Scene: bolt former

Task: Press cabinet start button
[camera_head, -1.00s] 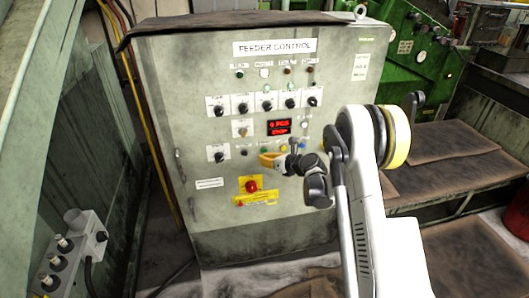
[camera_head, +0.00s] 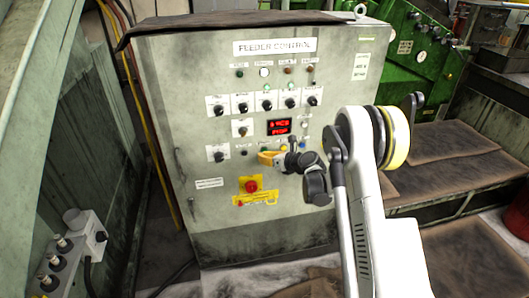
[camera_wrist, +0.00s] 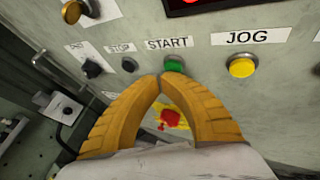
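The feeder control cabinet (camera_head: 215,110) stands upright in front of me. Its green start button (camera_wrist: 174,63) sits under the START label (camera_wrist: 169,43) in the wrist view. My gripper (camera_wrist: 161,80) has its yellow fingertips together, with nothing between them. The tips appear just below the green button and overlap its lower edge in the picture; I cannot tell whether they touch it. In the head view my gripper (camera_head: 265,158) is at the row of buttons on the cabinet front, and the button is only partly visible there.
The yellow JOG button (camera_wrist: 241,66) is right of the start button, and a dark STOP button (camera_wrist: 129,65) is left. A red emergency stop (camera_head: 251,186) sits lower on the cabinet. A red display (camera_head: 279,127) is above the row.

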